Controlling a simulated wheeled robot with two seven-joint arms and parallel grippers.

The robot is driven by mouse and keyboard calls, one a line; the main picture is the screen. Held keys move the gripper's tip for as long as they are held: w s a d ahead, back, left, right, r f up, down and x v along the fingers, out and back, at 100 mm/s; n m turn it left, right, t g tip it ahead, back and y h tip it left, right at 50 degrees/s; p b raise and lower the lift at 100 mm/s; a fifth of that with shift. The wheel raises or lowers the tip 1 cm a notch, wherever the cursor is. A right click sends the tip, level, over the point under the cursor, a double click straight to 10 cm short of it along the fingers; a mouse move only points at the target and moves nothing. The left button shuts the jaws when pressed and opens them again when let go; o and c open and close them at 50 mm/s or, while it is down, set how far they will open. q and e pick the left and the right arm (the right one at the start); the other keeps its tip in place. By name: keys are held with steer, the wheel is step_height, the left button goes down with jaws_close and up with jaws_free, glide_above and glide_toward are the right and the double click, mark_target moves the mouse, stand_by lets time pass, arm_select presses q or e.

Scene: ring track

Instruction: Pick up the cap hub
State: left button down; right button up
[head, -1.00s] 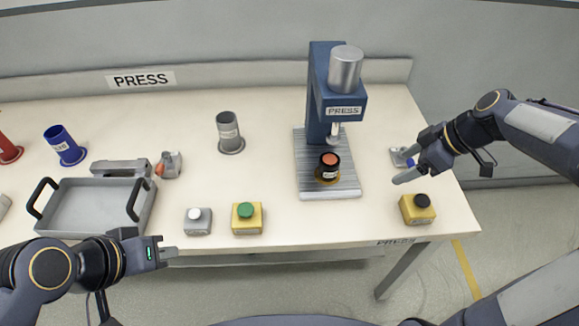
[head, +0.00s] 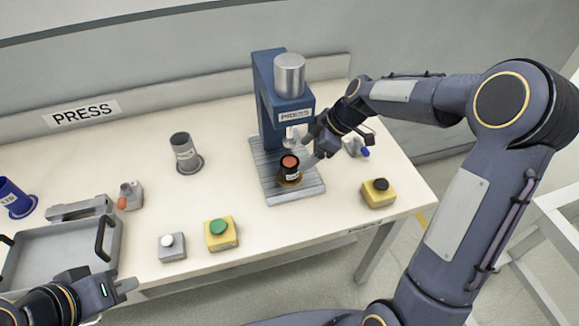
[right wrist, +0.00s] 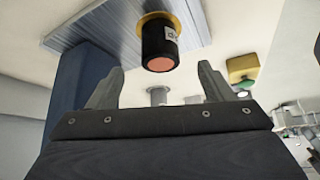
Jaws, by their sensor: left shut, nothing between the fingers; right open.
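The cap hub, a small black cylinder with an orange-red top and a white label (head: 289,169), stands upright in a brass ring on the grey plate of the blue press (head: 269,93). In the right wrist view the cap hub (right wrist: 159,47) lies ahead of the fingers, centred between them but apart. My right gripper (head: 310,155) is open and empty, just right of the cap hub in the head view; its fingers also show in the right wrist view (right wrist: 158,90). My left gripper (head: 132,286) is shut and empty at the table's front left edge.
The press ram (head: 292,137) hangs close behind the cap hub. A yellow box with a black button (head: 378,194) stands right, a green-button box (head: 221,234) and a white-button box (head: 172,247) front left. A grey cup (head: 185,152) and a tray (head: 62,262) stand left.

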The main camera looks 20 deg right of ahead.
mark_target(289, 161)
steer(key=a+f, duration=0.1)
steer(key=w+a+f, duration=0.1)
steer(key=a, duration=0.1)
steer(key=shift+w+f, duration=0.1)
steer(key=shift+f, duration=0.15)
steer(key=shift+a, duration=0.1)
steer(key=c, duration=1.5)
jaws_close()
steer(key=shift+r, duration=0.15)
